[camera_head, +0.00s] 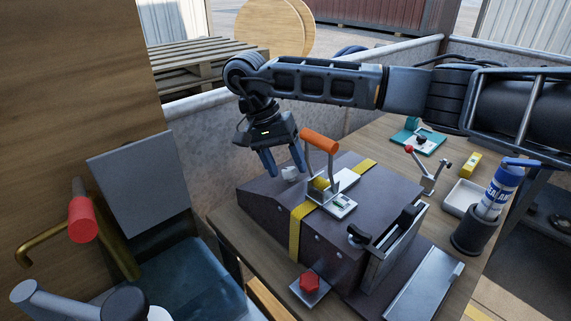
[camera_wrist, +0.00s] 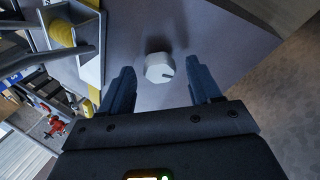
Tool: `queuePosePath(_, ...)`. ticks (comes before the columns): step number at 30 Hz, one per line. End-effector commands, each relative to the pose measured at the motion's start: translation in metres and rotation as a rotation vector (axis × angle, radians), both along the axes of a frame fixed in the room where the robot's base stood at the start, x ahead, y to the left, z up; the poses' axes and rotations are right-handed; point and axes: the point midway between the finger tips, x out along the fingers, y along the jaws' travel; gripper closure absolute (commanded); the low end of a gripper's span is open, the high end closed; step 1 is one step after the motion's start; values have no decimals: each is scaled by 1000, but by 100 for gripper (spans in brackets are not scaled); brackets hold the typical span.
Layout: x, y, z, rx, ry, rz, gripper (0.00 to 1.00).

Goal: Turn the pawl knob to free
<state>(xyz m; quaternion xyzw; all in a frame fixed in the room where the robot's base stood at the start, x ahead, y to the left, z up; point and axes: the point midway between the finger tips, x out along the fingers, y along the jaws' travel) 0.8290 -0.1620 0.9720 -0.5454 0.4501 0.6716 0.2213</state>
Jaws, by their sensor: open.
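The pawl knob appears to be the small pale knob (camera_wrist: 159,67) with a dark mark on its face, at the right of that face in the wrist view. In the head view the pale knob (camera_head: 290,174) sits on the sloped left part of the dark housing (camera_head: 262,208). My gripper (camera_head: 283,170) is open above and beside the knob, fingers pointing down. In the wrist view the fingers of my gripper (camera_wrist: 162,90) stand to the left and right of the knob with gaps on both sides. I cannot tell whether the fingertips reach its depth.
An orange-handled lever (camera_head: 320,141) stands close right of my gripper, by a yellow strap (camera_head: 297,232). A red hexagonal knob (camera_head: 309,281) is at the front. A grey wall (camera_head: 207,130) runs behind.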

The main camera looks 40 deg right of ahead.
Motion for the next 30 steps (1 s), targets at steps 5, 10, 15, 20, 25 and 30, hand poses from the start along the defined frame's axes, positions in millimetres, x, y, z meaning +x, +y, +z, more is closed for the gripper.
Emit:
queuePosePath(5, -3, -1, -9, 1, 0, 2, 37)
queuePosePath(10, -3, -2, -10, 0, 0, 2, 37)
queuePosePath(15, -3, -2, -9, 0, 0, 1, 47)
queuePosePath(20, -3, -2, -9, 0, 0, 1, 62)
queuePosePath(25, -3, -2, -9, 0, 0, 1, 78)
queuePosePath(30, -3, -2, -9, 0, 0, 1, 93)
